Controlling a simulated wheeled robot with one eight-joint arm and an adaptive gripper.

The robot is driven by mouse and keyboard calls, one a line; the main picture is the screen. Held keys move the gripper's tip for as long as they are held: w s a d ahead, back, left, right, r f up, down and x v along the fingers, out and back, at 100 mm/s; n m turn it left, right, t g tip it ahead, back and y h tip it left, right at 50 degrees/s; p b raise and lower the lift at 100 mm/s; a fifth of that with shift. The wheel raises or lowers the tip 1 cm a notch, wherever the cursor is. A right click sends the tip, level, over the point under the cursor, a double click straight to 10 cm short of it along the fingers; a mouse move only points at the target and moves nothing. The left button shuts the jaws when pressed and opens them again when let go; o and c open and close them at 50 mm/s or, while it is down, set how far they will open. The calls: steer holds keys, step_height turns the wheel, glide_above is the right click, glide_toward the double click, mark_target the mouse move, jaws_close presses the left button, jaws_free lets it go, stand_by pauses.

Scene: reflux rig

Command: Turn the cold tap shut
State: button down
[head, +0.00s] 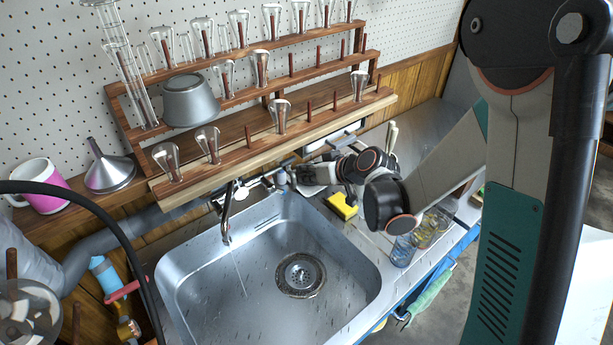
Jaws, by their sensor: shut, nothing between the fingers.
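The metal tap (228,208) stands at the back edge of the steel sink (175,285), its curved spout hanging over the basin. Small metal handle parts (264,181) show to the right of the spout, close to the wall. I cannot tell the cold handle from the hot one. A thin pale line below the spout may be running water. My gripper (284,178) reaches in from the right, shut and empty, with its tip at or beside the right handle parts. The view is too small to tell whether they touch.
A wooden rack (230,135) with glassware hangs low above the tap. A yellow sponge (342,205) lies below my wrist. Glasses (403,251) stand on the counter right of the sink. A pink mug (42,186) and metal funnel (108,170) stand left. The basin is clear.

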mark_target(277, 190)
steer(key=w+a+f+b, duration=0.4)
steer(key=a+f, duration=0.1)
steer(key=f, duration=0.3)
steer(key=shift+w, duration=0.2)
steer(key=shift+w+f, duration=0.15)
steer(key=shift+w, duration=0.05)
